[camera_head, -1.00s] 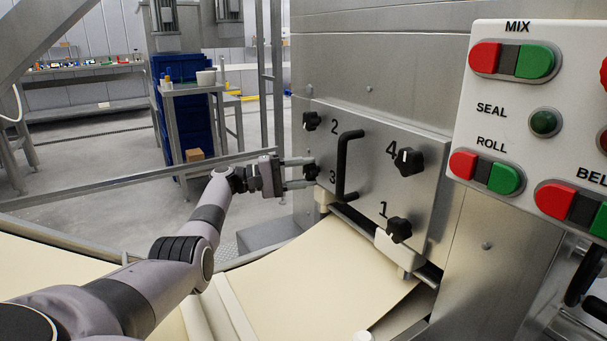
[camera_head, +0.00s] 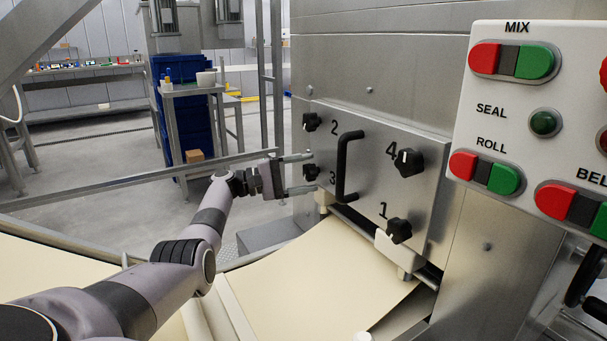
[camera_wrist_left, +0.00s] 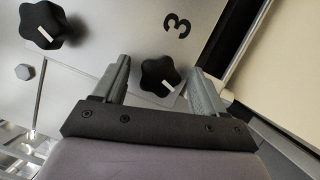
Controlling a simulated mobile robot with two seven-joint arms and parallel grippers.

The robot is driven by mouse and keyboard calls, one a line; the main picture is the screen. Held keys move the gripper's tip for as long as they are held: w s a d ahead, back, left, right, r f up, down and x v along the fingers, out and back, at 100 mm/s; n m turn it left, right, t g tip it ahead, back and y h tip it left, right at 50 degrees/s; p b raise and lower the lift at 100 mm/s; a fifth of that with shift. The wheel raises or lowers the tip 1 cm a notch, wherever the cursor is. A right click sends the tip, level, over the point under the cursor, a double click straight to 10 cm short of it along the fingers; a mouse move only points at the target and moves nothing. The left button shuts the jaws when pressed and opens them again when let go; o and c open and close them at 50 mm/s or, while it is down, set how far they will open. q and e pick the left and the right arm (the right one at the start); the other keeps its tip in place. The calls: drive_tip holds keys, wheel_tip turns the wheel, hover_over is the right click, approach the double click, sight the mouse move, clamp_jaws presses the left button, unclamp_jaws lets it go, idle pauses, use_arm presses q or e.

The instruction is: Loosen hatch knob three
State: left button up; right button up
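Knob three (camera_head: 311,173) is a black lobed knob beside the printed "3" at the lower left of the steel hatch (camera_head: 370,165). My left gripper (camera_head: 302,172) is at this knob, with one finger above it and one below. In the left wrist view, knob three (camera_wrist_left: 160,76) shows between the spread fingertips of my left gripper (camera_wrist_left: 162,80), with visible gaps on both sides. Its white mark shows there. The gripper is open and holds nothing. My right gripper is not in view.
Knob two (camera_head: 312,121), knob four (camera_head: 408,162) and knob one (camera_head: 399,230) are on the same hatch. A black handle (camera_head: 343,165) stands just right of knob three. A dough sheet (camera_head: 320,270) lies below. A button panel (camera_head: 540,120) is at right.

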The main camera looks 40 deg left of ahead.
use_arm(q)
drive_tip(key=v, duration=0.7)
idle(0.7)
